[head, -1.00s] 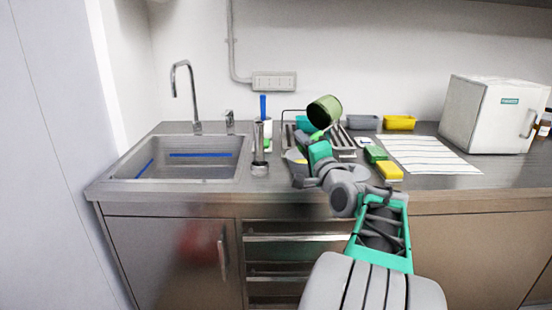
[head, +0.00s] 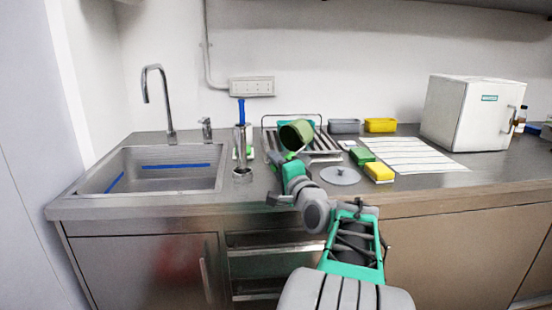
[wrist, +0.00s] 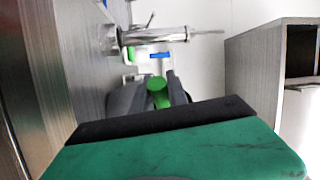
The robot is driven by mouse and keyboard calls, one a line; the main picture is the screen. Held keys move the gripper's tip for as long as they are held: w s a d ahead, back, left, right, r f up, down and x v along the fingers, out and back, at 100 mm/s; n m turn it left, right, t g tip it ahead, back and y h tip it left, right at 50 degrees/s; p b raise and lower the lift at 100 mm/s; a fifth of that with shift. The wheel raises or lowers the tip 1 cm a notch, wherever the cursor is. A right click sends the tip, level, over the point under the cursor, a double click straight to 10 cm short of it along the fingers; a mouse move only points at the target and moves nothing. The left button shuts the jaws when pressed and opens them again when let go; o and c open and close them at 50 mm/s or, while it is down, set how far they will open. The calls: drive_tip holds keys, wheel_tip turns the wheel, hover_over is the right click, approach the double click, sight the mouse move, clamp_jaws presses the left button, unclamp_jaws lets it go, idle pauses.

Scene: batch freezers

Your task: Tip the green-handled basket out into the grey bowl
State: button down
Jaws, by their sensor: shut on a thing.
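The basket (head: 297,133) looks like a dark green round cup with an olive inside. It is tilted on its side in front of the rack, its mouth facing up and right; I cannot see any contents. My gripper (head: 291,156) is shut on its green handle, which shows between the jaws in the wrist view (wrist: 158,92). The basket seems held above the counter. I cannot make out a clear grey bowl. A round grey disc (head: 340,176), perhaps a lid, lies on the counter right of my gripper.
A wire rack (head: 325,146) stands behind the basket. A metal cylinder (head: 242,158) stands to the left, beside the sink (head: 150,170). A grey bin (head: 343,126), yellow bin (head: 380,125), green sponge (head: 362,156), yellow sponge (head: 379,172) and striped cloth (head: 412,155) are right. A white box (head: 470,113) stands farther right.

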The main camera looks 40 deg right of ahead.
drive_tip(key=d+r+m+g+y+p, duration=0.3)
drive_tip(key=r+m+p, duration=1.05)
drive_tip(key=p, duration=2.35)
drive_tip(key=w+d+r+m+g+y, duration=0.1)
drive_tip(key=d+r+m+y, duration=0.1)
drive_tip(key=d+r, duration=0.5)
drive_tip(key=shift+d+r+g+y, duration=0.4)
drive_tip(key=shift+d+y, duration=0.2)
drive_tip(key=shift+d, duration=0.1)
